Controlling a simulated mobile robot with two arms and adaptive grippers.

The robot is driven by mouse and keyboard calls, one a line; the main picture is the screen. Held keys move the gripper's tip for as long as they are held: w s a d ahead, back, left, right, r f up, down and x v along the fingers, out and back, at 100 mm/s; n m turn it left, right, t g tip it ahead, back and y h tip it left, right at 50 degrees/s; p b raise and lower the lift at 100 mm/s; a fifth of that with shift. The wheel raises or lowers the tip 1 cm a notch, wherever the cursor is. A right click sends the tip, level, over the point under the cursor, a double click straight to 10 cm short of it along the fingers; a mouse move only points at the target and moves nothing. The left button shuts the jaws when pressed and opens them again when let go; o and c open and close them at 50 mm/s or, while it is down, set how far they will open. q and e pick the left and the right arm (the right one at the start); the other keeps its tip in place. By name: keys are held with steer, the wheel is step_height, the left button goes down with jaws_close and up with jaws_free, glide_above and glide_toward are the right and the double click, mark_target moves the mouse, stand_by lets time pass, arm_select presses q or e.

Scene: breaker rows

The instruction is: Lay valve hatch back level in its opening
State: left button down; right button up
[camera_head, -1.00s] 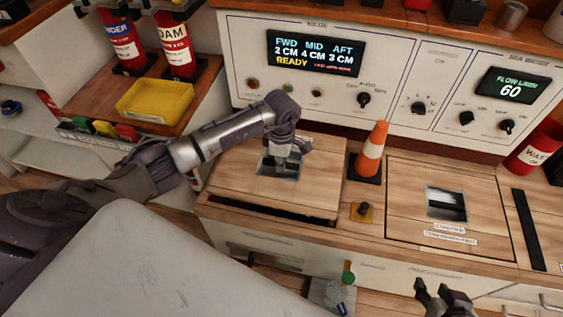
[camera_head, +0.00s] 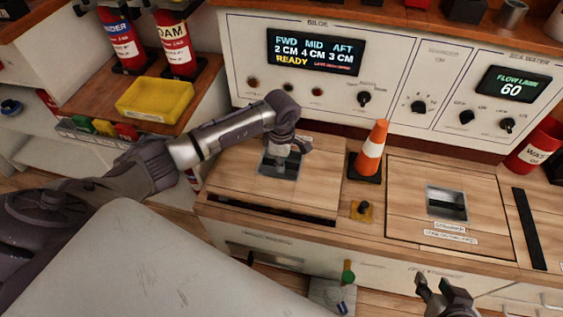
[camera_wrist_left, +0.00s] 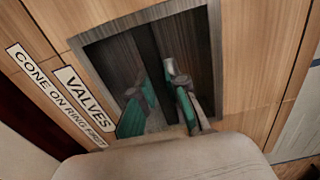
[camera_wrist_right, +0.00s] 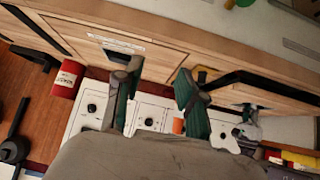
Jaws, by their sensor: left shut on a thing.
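The valve hatch (camera_head: 240,182) is the left wooden panel in the worktop, with a square recessed pull (camera_head: 270,168) in it. A long dark gap shows along its front edge, so it does not sit flush there. My left gripper (camera_head: 284,152) reaches down into the pull. In the left wrist view its fingers (camera_wrist_left: 160,100) straddle the dark bar inside the recess and are shut on it. Labels reading VALVES (camera_wrist_left: 84,92) and CONE ON RING FIRST lie beside the recess. My right gripper (camera_head: 444,290) is open and empty in front of the cabinet.
An orange cone (camera_head: 372,150) on a black base stands right of the hatch. A small yellow piece with a black knob (camera_head: 362,210) sits in front of it. A second hatch (camera_head: 410,205) lies further right. A control panel (camera_head: 410,75) rises behind. A yellow tray (camera_head: 155,98) is at left.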

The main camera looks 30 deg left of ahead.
arm_select(q)
steer(key=shift+w, duration=0.1)
steer(key=shift+f+b, duration=0.25)
steer(key=shift+b, duration=0.05)
arm_select(e)
steer(key=shift+w+a+r+t, duration=0.2)
steer(key=shift+w+r+t, duration=0.2)
steer(key=shift+w, duration=0.15)
steer(key=shift+w+a+r+t, duration=0.15)
steer(key=shift+w+r+t, duration=0.25)
steer(key=shift+w, duration=0.15)
steer(key=shift+w+a+r, duration=0.1)
arm_select(q)
steer(key=shift+f, duration=0.1)
steer(key=shift+f+b, duration=0.6)
steer(key=shift+f, duration=0.05)
arm_select(e)
steer(key=shift+w+a+r+t+y, duration=0.2)
steer(key=shift+w+a+r+t, duration=0.05)
steer(key=shift+w+r+t, duration=0.35)
steer(key=shift+w+a+r+t+y, duration=0.2)
steer(key=shift+w+r+t, duration=0.25)
steer(key=shift+r, duration=0.3)
steer(key=shift+w+a+r+t+y, duration=0.2)
steer(key=shift+w+a+r+t, duration=0.05)
steer(key=shift+w+r+t, duration=0.35)
arm_select(q)
steer(key=shift+f, duration=0.1)
arm_select(e)
steer(key=shift+r, duration=0.2)
